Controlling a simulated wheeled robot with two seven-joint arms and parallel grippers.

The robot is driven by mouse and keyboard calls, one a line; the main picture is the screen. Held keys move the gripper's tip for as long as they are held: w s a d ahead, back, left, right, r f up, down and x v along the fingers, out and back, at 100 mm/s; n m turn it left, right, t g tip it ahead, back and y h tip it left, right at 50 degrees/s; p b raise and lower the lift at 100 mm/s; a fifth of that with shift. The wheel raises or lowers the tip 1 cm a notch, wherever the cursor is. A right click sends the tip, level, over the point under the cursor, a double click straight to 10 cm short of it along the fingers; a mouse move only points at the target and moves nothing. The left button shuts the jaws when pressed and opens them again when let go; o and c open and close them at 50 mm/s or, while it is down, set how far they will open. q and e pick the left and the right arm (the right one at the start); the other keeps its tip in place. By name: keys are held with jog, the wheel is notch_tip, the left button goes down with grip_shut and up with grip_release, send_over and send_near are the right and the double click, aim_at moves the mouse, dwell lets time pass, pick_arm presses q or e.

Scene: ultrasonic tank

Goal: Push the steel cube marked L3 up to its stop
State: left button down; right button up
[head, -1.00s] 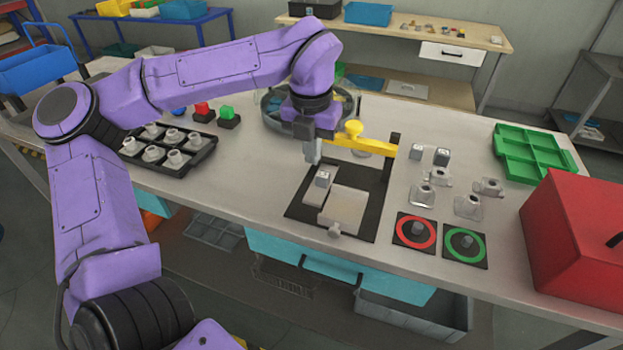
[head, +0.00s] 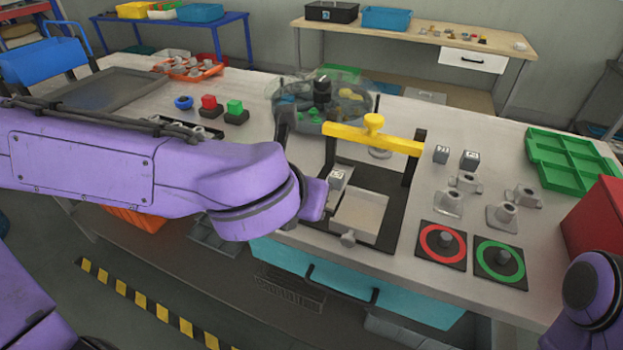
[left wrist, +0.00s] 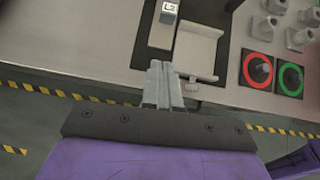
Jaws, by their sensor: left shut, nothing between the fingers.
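The steel cube marked L3 (head: 338,178) sits on the black plate of a fixture (head: 398,212), left of a pale steel block (head: 362,212). It also shows at the top of the left wrist view (left wrist: 168,12), its marked face up. My left gripper (left wrist: 161,68) is shut and empty. Its fingertips point towards the cube from the table's front side, with a clear gap between them. In the head view my left wrist hides the fingers. I cannot make out the cube's stop for certain. My right gripper is out of view.
A yellow bar with a knob (head: 374,130) spans black posts above the fixture. Two other small cubes (head: 441,153) and several metal fittings stand to the right. Red-ring (head: 442,244) and green-ring (head: 499,262) pads lie near the front edge. A round glass-covered tank (head: 345,103) is behind.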

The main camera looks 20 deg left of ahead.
aim_at(336, 180)
pick_arm(q)
jog(key=p+x, duration=0.7)
jog(key=x, duration=0.1)
jog(key=shift+w+d+f, duration=0.1)
jog(key=shift+w+f, duration=0.1)
jog(key=shift+f, duration=0.15)
jog(key=w, duration=0.1)
jog(key=w+p, duration=0.1)
jog(key=w, duration=0.3)
jog(key=shift+f+p, duration=0.3)
